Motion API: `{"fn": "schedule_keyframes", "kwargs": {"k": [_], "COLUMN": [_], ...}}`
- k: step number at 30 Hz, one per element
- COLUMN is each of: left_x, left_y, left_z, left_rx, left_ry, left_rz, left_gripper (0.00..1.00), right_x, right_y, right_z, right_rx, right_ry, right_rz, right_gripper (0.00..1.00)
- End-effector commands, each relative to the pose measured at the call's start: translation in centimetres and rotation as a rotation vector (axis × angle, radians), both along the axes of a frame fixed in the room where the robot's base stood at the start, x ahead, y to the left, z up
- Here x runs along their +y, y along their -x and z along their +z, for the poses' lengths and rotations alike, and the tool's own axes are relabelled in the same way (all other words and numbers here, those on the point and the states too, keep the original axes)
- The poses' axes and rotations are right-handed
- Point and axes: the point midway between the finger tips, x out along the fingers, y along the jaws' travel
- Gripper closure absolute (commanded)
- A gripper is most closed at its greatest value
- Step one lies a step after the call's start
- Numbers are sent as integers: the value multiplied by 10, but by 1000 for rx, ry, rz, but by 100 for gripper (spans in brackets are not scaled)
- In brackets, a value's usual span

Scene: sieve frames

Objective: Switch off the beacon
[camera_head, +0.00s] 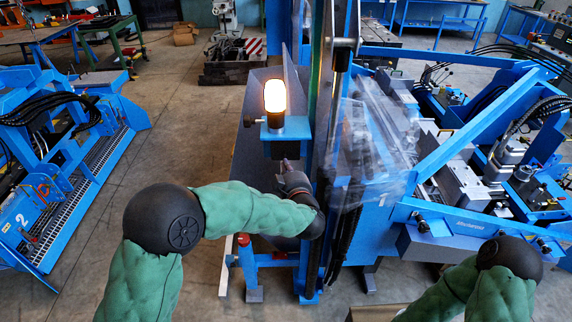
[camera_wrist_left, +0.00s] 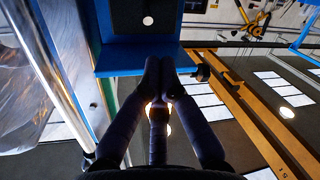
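The beacon (camera_head: 274,97) glows orange-white and stands upright on a black base on a small blue bracket (camera_head: 290,128). A dark box (camera_head: 284,145) sits under the bracket in the head view. In the left wrist view, a dark panel (camera_wrist_left: 146,14) with a round white spot (camera_wrist_left: 148,21) shows above a blue edge. My left gripper (camera_head: 287,163) is just below the dark box, and contact cannot be told. In the wrist view my left gripper's fingertips (camera_wrist_left: 159,68) are together, with nothing visible between them. My right gripper is not in view.
A blue upright frame with a clear plastic sheet (camera_head: 375,140) stands right of the beacon. A dark knob (camera_head: 249,121) sticks out left of it. Blue machines stand at far left (camera_head: 75,140) and right (camera_head: 480,170). The floor (camera_head: 190,120) between is open.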

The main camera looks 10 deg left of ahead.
Motion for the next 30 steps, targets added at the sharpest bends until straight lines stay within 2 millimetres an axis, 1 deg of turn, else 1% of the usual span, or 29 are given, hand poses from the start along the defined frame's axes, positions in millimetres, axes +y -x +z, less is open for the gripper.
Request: {"fn": "schedule_keyframes", "kwargs": {"k": [1,6,9,13,18,30], "left_x": [5,18,25,31,35,36], "left_y": [-8,-34,-48,-61,-69,-70], "left_z": [-2,-6,-7,-9,-9,-10], "left_rx": [1,1,0,1,-1,-1], "left_ry": [0,-1,-1,-1,0,-1], "left_rz": [4,3,3,2,1,0], "left_gripper": [100,100,100,100,100,100], "right_x": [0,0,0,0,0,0], "right_y": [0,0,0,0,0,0], "right_z": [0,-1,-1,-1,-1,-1], "right_rx": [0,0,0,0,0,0], "right_ry": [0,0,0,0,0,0], "right_rz": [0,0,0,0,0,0], "right_gripper": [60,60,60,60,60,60]}}
